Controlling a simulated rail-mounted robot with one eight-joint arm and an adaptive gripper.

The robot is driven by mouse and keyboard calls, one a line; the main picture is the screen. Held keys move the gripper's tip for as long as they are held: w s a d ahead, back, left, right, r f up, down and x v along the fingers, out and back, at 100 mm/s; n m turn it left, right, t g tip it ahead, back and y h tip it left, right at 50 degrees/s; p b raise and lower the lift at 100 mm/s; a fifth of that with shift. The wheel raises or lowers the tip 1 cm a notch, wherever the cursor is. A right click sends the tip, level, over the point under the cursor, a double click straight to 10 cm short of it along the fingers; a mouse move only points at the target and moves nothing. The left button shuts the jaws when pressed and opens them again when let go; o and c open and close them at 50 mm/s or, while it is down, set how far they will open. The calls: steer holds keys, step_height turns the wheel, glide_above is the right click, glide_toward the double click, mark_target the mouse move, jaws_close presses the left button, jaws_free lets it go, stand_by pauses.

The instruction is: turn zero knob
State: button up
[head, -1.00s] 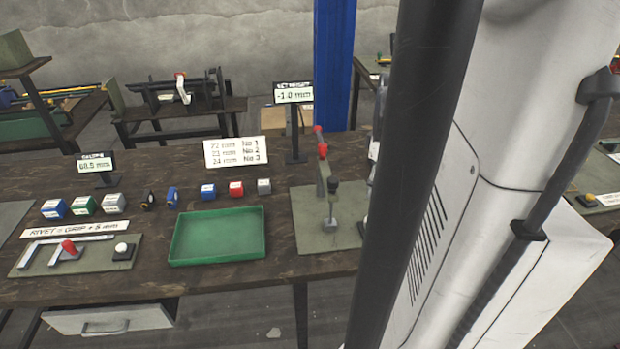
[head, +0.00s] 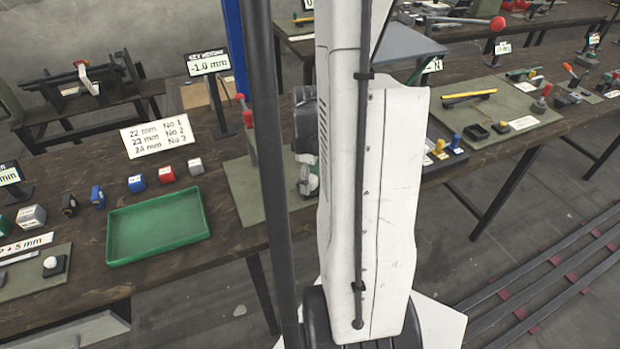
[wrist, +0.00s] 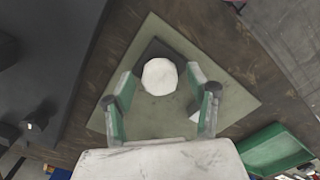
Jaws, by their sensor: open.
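In the wrist view a white, rounded knob (wrist: 160,76) sits on a dark square base (wrist: 181,49) on a grey-green plate (wrist: 150,112). No label on it can be read. My gripper (wrist: 161,84) is open, its two green-and-white fingers apart on either side of the knob. I cannot tell whether they touch it. The display (head: 208,66) reads -1.0 mm.
A green tray (head: 157,229) lies on the bench, with several small coloured blocks behind it and a number card (head: 157,136). A plate (head: 245,186) with a red-tipped lever (head: 246,125) is partly hidden by my arm. Another bench stands at right, with rails (head: 560,275) on the floor.

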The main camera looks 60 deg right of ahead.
steer(key=shift+c, duration=0.5)
steer(key=c, duration=1)
steer(key=shift+f, duration=0.1)
steer(key=shift+c, duration=0.2)
steer(key=m+b, duration=0.2)
steer(key=m, duration=0.2)
steer(key=shift+m+b, duration=0.95)
steer(key=shift+m, duration=0.85)
steer(key=o, duration=1.1)
